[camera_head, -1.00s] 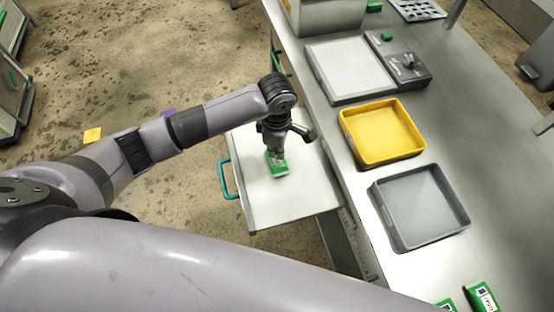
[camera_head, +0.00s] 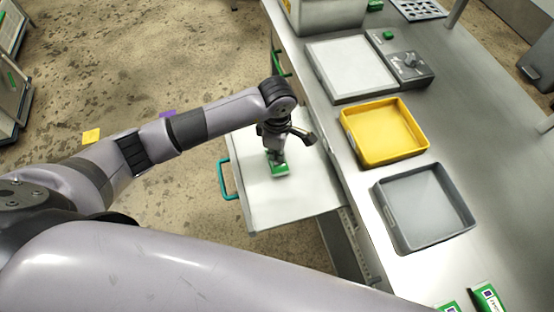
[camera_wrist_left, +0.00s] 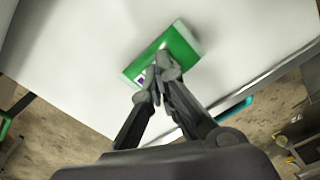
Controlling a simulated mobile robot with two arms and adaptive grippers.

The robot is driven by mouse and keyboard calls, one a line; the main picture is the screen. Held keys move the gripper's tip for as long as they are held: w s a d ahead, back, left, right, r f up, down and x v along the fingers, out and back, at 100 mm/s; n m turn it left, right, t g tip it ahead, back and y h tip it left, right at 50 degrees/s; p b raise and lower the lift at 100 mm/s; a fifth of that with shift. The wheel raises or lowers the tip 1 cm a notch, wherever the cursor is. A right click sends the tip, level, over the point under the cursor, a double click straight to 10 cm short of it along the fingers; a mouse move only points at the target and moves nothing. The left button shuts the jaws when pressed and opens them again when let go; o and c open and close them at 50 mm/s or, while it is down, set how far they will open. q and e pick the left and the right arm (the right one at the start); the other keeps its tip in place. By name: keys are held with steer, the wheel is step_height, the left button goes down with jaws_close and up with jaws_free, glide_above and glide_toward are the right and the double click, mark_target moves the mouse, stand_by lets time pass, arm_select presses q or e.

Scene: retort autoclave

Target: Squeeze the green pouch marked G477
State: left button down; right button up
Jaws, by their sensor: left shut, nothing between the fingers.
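A green pouch (camera_head: 280,170) with a white band lies on the pale pull-out shelf (camera_head: 290,205). It also shows in the left wrist view (camera_wrist_left: 182,47), where its marking is too small and partly covered to read. My left gripper (camera_head: 276,156) points down over the pouch. In the left wrist view its fingertips (camera_wrist_left: 158,68) are together over the pouch's near part, with nothing between them. I cannot tell whether the tips touch the pouch. My right gripper is not in view.
A yellow tray (camera_head: 385,160) and a grey tray (camera_head: 380,195) stand empty on the steel bench to the right. More green-and-white pouches (camera_head: 488,298) lie at the bench's near end. The shelf around the pouch is clear.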

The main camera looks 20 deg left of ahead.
arm_select(q)
steer(key=shift+s+f+b, duration=0.2)
steer(key=shift+f+b, duration=0.1)
steer(key=shift+s+f, duration=0.15)
stand_by(1.0)
steer(key=shift+w+r+p, duration=0.25)
steer(key=shift+r+p, duration=0.45)
steer(key=shift+r, duration=0.35)
step_height(320, 180, up, 6)
steer(key=p, duration=0.3)
steer(key=shift+r, duration=0.25)
steer(key=shift+f, duration=0.1)
